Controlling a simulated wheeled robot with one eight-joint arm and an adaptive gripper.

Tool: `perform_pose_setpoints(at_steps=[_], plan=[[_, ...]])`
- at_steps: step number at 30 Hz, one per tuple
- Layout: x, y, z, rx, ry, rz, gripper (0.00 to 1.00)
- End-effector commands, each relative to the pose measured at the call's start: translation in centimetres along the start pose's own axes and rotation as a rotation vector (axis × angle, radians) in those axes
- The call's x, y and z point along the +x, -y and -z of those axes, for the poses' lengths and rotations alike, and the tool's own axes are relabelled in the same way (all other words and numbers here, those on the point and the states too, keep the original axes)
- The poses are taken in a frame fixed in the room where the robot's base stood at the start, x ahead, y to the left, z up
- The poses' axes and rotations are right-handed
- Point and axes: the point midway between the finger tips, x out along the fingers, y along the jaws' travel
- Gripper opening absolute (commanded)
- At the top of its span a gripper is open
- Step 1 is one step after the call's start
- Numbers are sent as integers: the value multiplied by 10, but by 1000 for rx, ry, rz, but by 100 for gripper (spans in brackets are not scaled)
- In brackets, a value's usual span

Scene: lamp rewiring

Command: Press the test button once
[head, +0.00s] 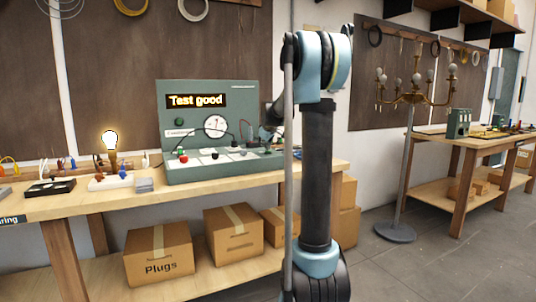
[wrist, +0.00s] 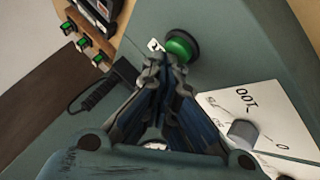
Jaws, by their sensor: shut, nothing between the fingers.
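The green tester (head: 210,174) stands on the bench, and its display (head: 196,101) reads "Test good". In the wrist view, a round green button (wrist: 180,46) in a black collar sits on the grey-green panel. My gripper (wrist: 154,62) is shut and empty. Its tips appear just beside the button; I cannot tell whether they touch it. In the head view my gripper (head: 266,136) is at the tester's right end, partly hidden by my arm. A grey knob (wrist: 243,131) on a white scale plate lies to the right of the fingers.
A lit bulb (head: 110,140) stands on the bench left of the tester, near a white block (head: 111,182). Cardboard boxes (head: 158,253) sit on the shelf below. Leads lie across the tester. A brass chandelier (head: 414,97) stands further right.

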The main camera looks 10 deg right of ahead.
Motion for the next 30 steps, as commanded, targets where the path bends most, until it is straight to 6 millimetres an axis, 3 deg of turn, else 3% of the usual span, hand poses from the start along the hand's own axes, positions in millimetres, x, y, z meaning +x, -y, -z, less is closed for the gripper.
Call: perform_pose_setpoints(at_steps=[22, 30], plan=[[-12, -9, 9, 0, 0, 0, 0], [-27, -20, 20, 0, 0, 0, 0]])
